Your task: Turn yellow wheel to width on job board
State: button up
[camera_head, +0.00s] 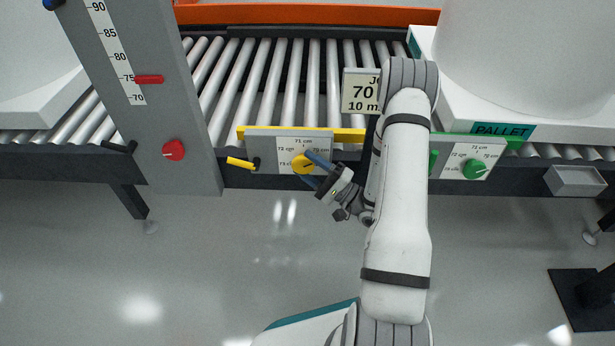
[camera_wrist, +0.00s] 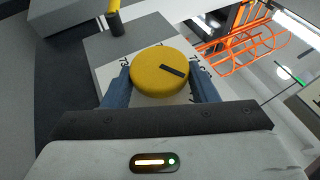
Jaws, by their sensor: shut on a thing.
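The yellow wheel (camera_head: 304,163) is a round knob with a dark pointer mark, on a grey plate (camera_head: 262,143) lettered 71 cm, 72 cm and 70 cm. In the wrist view the yellow wheel (camera_wrist: 160,72) sits between the blue fingers of my gripper (camera_wrist: 160,90), which is shut on its sides. In the head view my gripper (camera_head: 314,170) reaches the wheel from the lower right. The pointer's exact reading is hard to tell.
A yellow lever (camera_head: 240,163) is left of the wheel. A green wheel (camera_head: 474,169) is on the right plate, beside a white pallet (camera_head: 480,122). A red knob (camera_head: 173,150) and a scale with a red marker (camera_head: 149,79) are on a grey post. Rollers (camera_head: 270,80) lie behind.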

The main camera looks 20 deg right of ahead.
jog(key=shift+s+a+b, duration=0.2)
jog(key=shift+s+b, duration=0.15)
jog(key=shift+b, duration=0.15)
jog(key=o, duration=1)
jog(key=p+v, duration=0.1)
jog(key=v, duration=0.7)
jog(key=shift+w+p, duration=0.1)
jog(key=shift+p, duration=0.3)
